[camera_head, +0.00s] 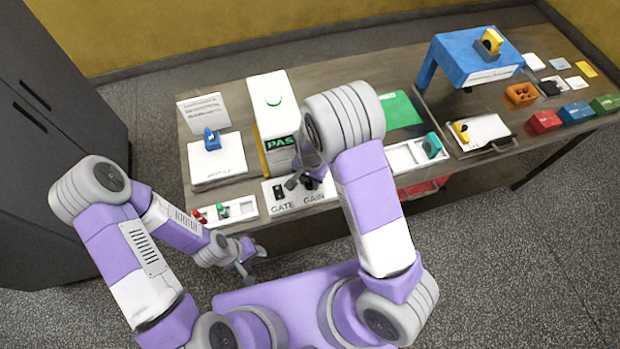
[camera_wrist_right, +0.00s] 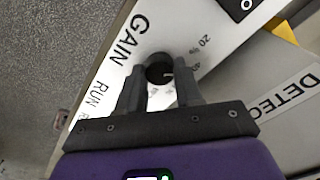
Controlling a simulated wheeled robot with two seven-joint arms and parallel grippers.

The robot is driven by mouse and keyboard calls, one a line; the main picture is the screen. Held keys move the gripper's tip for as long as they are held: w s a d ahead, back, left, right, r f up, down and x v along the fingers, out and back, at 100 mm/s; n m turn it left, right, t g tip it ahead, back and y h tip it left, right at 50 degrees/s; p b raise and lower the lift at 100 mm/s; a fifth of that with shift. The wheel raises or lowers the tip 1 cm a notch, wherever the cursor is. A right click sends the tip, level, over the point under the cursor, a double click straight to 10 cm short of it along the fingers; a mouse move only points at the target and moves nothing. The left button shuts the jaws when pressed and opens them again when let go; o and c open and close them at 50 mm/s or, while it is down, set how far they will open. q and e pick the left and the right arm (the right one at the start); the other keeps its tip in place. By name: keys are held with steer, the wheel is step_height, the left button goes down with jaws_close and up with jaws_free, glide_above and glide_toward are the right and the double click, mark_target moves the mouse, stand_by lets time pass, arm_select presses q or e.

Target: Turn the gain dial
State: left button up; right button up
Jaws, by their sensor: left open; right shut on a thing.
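The gain dial (camera_wrist_right: 158,70) is a round black knob with a light pointer mark, on a white panel (camera_wrist_right: 192,27) lettered GAIN, with percent marks beside it. My right gripper (camera_wrist_right: 160,84) is shut on the dial, one finger on each side, in the right wrist view. In the head view my right gripper (camera_head: 304,182) is at the panel above the GAIN label, and the dial is mostly hidden by it. A black GATE switch (camera_head: 278,192) is on the same panel to the left. My left gripper (camera_head: 245,264) is open and empty, in front of the table edge.
A white and yellow machine with a green PAS display (camera_head: 280,143) stands behind the panel. A white strip with red and green pieces (camera_head: 240,207) lies to the left. A white tray (camera_head: 404,158) with a teal piece (camera_head: 432,145) and a blue stand (camera_head: 462,50) are to the right.

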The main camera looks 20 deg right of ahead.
mark_target(310, 183)
steer(key=shift+m+p, duration=0.5)
steer(key=shift+m, duration=1.5)
steer(key=o, duration=1)
steer(key=shift+o, duration=0.2)
step_height(310, 183, up, 8)
steer(key=shift+f+p, duration=0.15)
steer(key=shift+p, duration=0.25)
